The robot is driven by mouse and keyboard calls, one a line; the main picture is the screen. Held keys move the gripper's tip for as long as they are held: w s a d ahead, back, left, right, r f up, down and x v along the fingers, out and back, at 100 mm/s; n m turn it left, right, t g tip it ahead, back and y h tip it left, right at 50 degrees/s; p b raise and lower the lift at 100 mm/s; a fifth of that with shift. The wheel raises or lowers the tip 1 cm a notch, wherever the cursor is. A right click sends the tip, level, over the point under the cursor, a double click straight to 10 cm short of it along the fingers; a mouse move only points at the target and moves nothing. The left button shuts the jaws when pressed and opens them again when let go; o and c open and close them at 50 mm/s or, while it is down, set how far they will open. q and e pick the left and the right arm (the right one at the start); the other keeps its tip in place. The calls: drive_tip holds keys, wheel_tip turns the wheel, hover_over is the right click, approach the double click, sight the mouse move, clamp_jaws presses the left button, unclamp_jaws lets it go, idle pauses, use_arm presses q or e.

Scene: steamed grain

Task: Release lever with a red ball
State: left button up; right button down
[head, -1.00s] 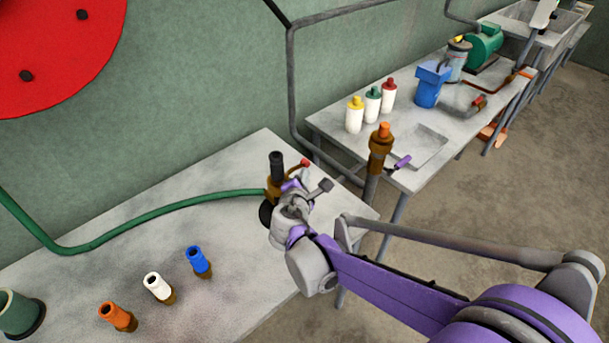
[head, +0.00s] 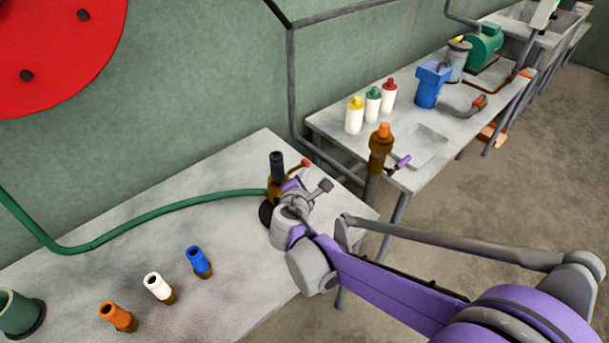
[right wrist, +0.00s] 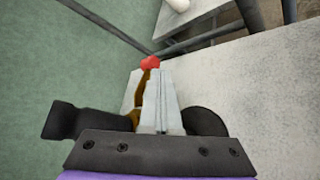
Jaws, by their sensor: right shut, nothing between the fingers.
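The lever with a red ball (head: 306,163) sticks out to the right from a brown valve fitting (head: 272,188) with a black top, standing on the near table. The red ball also shows in the right wrist view (right wrist: 150,62), just beyond my fingertips. My right gripper (head: 290,186) is shut and empty, close beside the fitting and below the ball. In the right wrist view its closed fingers cover most of the lever's arm, so I cannot tell whether they touch it. My left gripper is not in view.
A green hose (head: 150,213) runs to the fitting from the left.

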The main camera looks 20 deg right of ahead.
idle(0.4)
drive_tip(key=shift+s+a+f, duration=0.1)
drive_tip(key=shift+s+a, duration=0.2)
drive_tip(key=shift+a, duration=0.45)
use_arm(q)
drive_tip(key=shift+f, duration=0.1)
use_arm(e)
drive_tip(key=shift+f, duration=0.1)
